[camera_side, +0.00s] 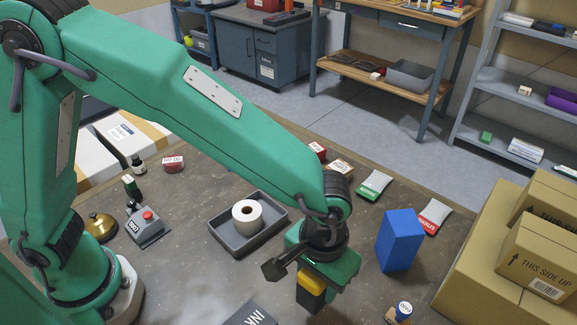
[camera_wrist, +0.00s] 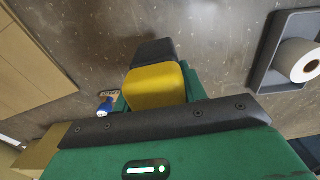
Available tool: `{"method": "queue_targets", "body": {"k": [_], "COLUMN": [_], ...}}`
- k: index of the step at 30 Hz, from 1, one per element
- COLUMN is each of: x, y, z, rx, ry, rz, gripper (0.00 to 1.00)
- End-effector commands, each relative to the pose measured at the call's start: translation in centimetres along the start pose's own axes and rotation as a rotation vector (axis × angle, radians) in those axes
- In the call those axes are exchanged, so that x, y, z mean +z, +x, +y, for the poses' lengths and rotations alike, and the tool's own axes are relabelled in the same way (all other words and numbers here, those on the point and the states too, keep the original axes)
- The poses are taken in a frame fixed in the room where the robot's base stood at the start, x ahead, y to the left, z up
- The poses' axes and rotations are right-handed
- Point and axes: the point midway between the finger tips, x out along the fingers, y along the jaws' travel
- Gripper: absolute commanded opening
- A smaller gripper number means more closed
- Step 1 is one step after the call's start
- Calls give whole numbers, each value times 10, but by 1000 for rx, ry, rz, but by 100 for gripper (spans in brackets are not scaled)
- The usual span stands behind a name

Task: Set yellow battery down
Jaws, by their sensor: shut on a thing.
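The yellow battery (camera_side: 311,280) is a block with a yellow top part and a dark lower part. In the side view it hangs below my gripper (camera_side: 318,284), partly hidden by the green jaws. In the wrist view the battery (camera_wrist: 154,86) sticks out beyond my gripper (camera_wrist: 152,100), with its dark end pointing away from the camera. My gripper is shut on it. I cannot tell for sure whether the battery's dark end touches the table (camera_side: 200,285).
A grey tray (camera_side: 232,243) with a white paper roll (camera_side: 246,217) stands left of my gripper. A blue block (camera_side: 399,240) stands to its right. Cardboard boxes (camera_side: 480,275) fill the right.

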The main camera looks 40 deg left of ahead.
Motion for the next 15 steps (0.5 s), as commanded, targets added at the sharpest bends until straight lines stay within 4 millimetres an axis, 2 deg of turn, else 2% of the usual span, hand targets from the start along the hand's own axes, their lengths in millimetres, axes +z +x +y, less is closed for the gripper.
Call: {"method": "queue_targets", "body": {"k": [3,6,15], "x": [-14,-19,-21], "y": [7,11,15], "z": [-2,-3,-4], "rx": [2,2,1], "ry": [-2,0,1], "rz": [2,2,1], "gripper": [5,5,5]}}
